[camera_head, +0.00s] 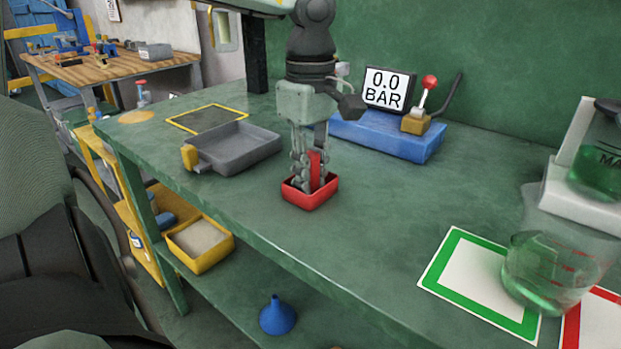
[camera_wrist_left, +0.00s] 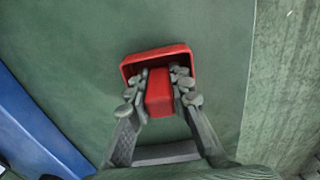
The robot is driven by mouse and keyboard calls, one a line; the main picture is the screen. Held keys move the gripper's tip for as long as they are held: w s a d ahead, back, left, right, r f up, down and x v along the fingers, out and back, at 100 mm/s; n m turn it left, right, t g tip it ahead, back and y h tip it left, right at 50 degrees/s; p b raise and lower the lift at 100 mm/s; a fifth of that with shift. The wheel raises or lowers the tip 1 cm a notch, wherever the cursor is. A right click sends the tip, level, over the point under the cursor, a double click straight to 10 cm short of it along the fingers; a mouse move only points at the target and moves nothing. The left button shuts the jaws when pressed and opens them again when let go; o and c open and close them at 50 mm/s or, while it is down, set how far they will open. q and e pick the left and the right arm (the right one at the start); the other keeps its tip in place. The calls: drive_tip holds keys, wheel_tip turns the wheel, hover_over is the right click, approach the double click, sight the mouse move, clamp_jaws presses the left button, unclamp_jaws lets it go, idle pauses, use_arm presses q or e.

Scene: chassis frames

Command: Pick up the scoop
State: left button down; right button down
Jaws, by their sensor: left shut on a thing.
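The red scoop (camera_head: 317,196) has a box-shaped bowl and an upright red handle. It is on the green bench, near the middle of the head view; I cannot tell whether it touches the bench top. My left gripper (camera_head: 313,172) points down from above and is shut on the scoop's handle. In the left wrist view the red handle (camera_wrist_left: 159,92) sits between the two fingers, and the bowl's rim (camera_wrist_left: 158,54) shows beyond them. My right gripper is not in view.
A grey tray (camera_head: 236,148) with a yellow handle lies left of the scoop. A blue base (camera_head: 385,136) with a gauge reading 0.0 BAR and a red-knobbed lever stands behind. A clear beaker (camera_head: 555,262) with green liquid stands at right. The bench's front edge is close.

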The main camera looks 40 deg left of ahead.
sight(309, 153)
use_arm(q)
drive_tip(key=shift+r, duration=0.15)
